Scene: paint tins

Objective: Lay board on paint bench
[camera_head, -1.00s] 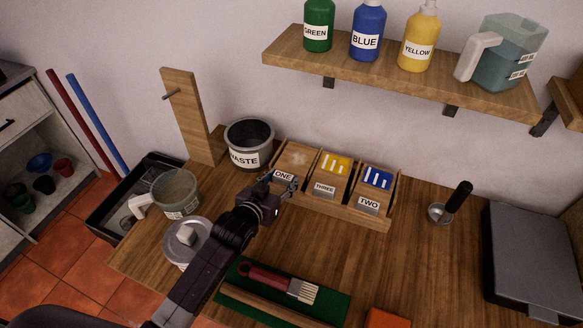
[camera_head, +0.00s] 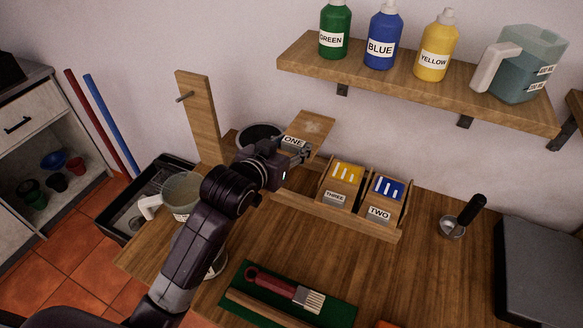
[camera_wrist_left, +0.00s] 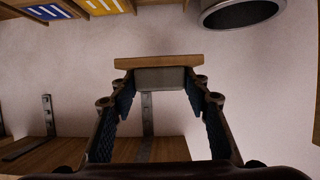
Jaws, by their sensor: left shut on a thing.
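The paint bench (camera_head: 300,237) is a wooden table top. Boards THREE (camera_head: 341,185) with yellow marks and TWO (camera_head: 384,198) with blue marks stand in the wooden rack (camera_head: 350,222); its left slot is empty. My right gripper is not in view.
The waste bucket (camera_head: 255,134) is partly hidden behind my arm. A green mat (camera_head: 325,311) with a brush (camera_head: 285,290) lies at the front. A scoop (camera_head: 453,228) and a dark grey case (camera_head: 545,270) are at right. Bare bench lies between rack and mat.

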